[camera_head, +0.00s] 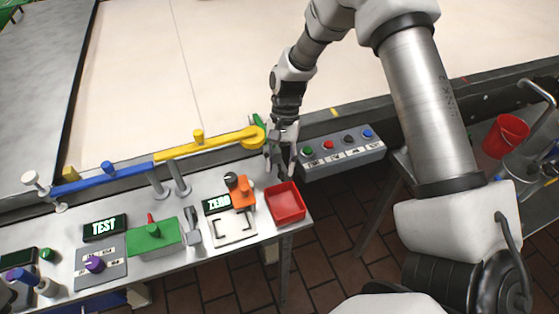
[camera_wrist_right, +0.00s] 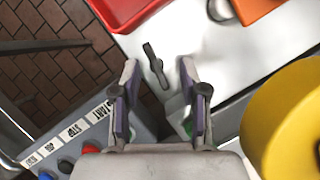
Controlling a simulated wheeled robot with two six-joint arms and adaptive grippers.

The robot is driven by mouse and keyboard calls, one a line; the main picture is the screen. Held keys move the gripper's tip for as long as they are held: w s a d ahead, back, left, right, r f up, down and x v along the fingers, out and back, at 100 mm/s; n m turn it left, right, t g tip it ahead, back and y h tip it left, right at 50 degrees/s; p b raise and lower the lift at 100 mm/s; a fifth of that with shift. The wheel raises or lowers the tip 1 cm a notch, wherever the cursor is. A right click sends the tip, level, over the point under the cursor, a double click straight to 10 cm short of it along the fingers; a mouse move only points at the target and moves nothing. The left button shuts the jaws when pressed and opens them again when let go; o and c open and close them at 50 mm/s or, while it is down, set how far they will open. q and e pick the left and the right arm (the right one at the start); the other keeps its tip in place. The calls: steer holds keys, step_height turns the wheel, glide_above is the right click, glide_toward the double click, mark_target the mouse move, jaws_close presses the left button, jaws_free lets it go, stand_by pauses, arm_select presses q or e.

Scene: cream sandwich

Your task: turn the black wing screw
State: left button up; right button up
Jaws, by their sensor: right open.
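The wing screw (camera_wrist_right: 155,65) is a dark grey, narrow, elongated piece on the white table top in the right wrist view. It lies between and beyond the two fingers of my right gripper (camera_wrist_right: 158,85), which is open and holds nothing. I cannot tell how far the fingertips are above the screw. In the head view my right gripper (camera_head: 279,160) points down at the table's back edge, between the red tray and the yellow lever. The screw cannot be made out there, close to the gripper. My left gripper is not in view.
The red tray (camera_head: 287,203) and an orange block (camera_head: 242,194) are close by. A grey button box (camera_head: 343,151) stands right of the gripper. A yellow lever (camera_head: 215,145) runs along the back; its round yellow end (camera_wrist_right: 285,120) is close in the wrist view.

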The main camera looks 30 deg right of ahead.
steer(key=shift+f, duration=0.1)
steer(key=shift+s+d+r, duration=0.1)
steer(key=shift+s+r, duration=0.1)
steer(key=shift+s, duration=0.1)
steer(key=shift+c, duration=0.6)
steer(key=c, duration=0.6)
jaws_close()
steer(key=shift+w, duration=0.1)
